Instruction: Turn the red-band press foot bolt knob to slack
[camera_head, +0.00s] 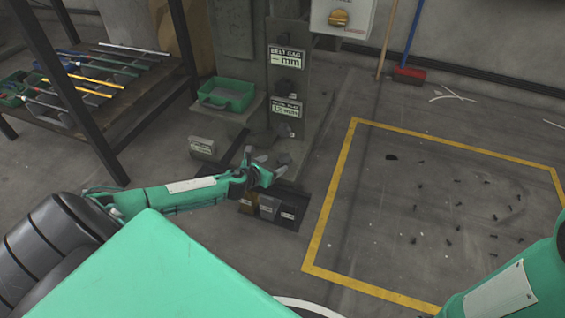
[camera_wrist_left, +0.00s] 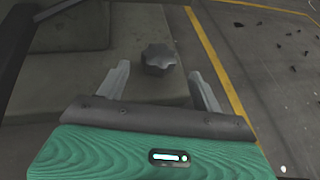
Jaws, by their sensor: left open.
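A dark star-shaped knob (camera_wrist_left: 158,58) sits on a flat grey-green base (camera_wrist_left: 150,90) in the left wrist view. My left gripper (camera_wrist_left: 162,85) is open, with one finger on each side of the knob in the picture and apart from it. In the head view my left gripper (camera_head: 265,166) is low at the foot of the press column (camera_head: 286,80), and it hides the knob there. No red band can be made out. Part of my right arm (camera_head: 510,285) shows at the lower right; its gripper is out of view.
Small bins (camera_head: 268,207) stand on the floor just in front of the press foot. A green tray (camera_head: 226,95) is left of the column. A rack with tools (camera_head: 95,75) stands at the left. The yellow-outlined floor area (camera_head: 335,215) holds scattered small dark pieces.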

